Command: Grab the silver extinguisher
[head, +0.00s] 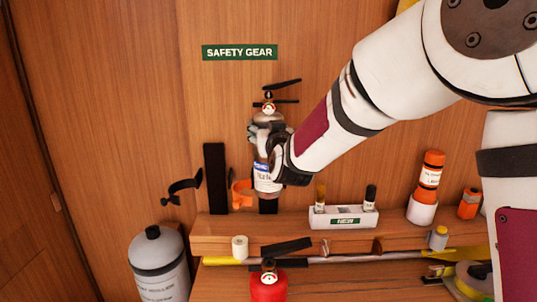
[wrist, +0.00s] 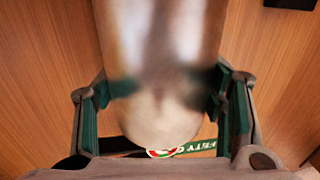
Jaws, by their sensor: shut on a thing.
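The silver extinguisher (head: 266,182) is upright in front of the wooden wall, below the green safety gear sign (head: 240,52). Its black handle and round gauge show at its top. My gripper (head: 268,140) is shut around its upper body from the right and hides part of it. In the wrist view the silver extinguisher (wrist: 160,45) fills the middle, between the green pads of my gripper (wrist: 165,88). Its gauge shows at the bottom edge. I cannot tell whether its base touches the bracket behind it.
A red extinguisher (head: 268,286) stands below the shelf (head: 215,225). A grey cylinder (head: 158,265) is at lower left. A black wall bracket (head: 215,178) and an orange clip (head: 241,194) are left of the silver extinguisher. A white holder (head: 343,217) and orange bottle (head: 430,175) stand right.

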